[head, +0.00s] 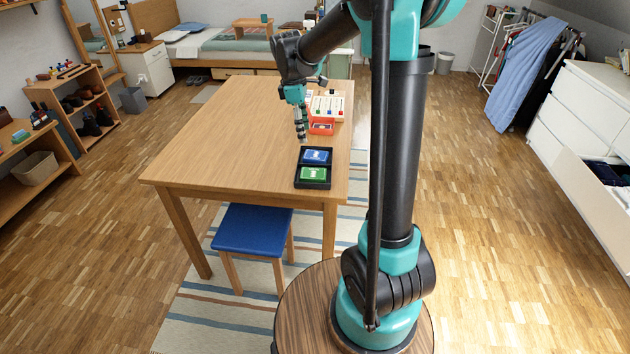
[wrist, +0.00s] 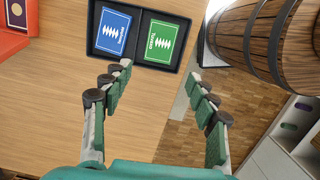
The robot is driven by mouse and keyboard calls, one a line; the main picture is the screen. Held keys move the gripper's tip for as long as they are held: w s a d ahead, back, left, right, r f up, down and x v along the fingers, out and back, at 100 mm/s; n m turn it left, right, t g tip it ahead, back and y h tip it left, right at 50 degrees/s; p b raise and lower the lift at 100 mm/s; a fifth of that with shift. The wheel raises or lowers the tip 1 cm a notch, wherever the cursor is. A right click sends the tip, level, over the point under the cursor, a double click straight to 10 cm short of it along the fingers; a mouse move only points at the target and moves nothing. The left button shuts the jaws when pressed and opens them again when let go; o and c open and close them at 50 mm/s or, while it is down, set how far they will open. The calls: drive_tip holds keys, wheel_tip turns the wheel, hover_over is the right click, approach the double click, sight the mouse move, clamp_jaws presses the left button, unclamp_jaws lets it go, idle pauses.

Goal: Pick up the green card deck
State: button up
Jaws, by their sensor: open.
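The green card deck (head: 313,174) lies in the near compartment of a black tray (head: 327,184) on the wooden table. A blue card deck (head: 316,156) lies in the other compartment. In the wrist view the green deck (wrist: 161,43) is on the right half of the tray, and the blue deck (wrist: 114,31) is on the left. My gripper (head: 302,137) is above the table, beyond the tray in the head view.
A red box (head: 321,126) and a board with coloured pieces (head: 327,106) stand on the table beyond the tray. The left part of the table (head: 220,140) is clear. A blue-seated stool (head: 252,231) stands at the table's near side. An open drawer (head: 606,178) is at the right.

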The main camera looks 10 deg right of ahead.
hover_over(314, 173)
drive_tip(key=a, duration=0.2)
drive_tip(key=f, duration=1)
drive_tip(key=shift+w+d+f, duration=0.15)
drive_tip(key=shift+w+d, duration=0.1)
drive_tip(key=shift+s+d+f, duration=0.1)
drive_tip(key=shift+d+f, duration=0.1)
drive_tip(key=shift+f, duration=0.75)
drive_tip(key=shift+s+d+f, duration=0.1)
drive_tip(key=shift+d+f, duration=0.05)
drive_tip(key=shift+f, duration=0.8)
drive_tip(key=shift+s+d+f, duration=0.1)
drive_tip(key=shift+d+f, duration=0.1)
drive_tip(key=shift+f, duration=0.75)
drive_tip(key=c, duration=0.8)
drive_tip(key=shift+r, duration=0.1)
drive_tip(key=shift+c, duration=0.2)
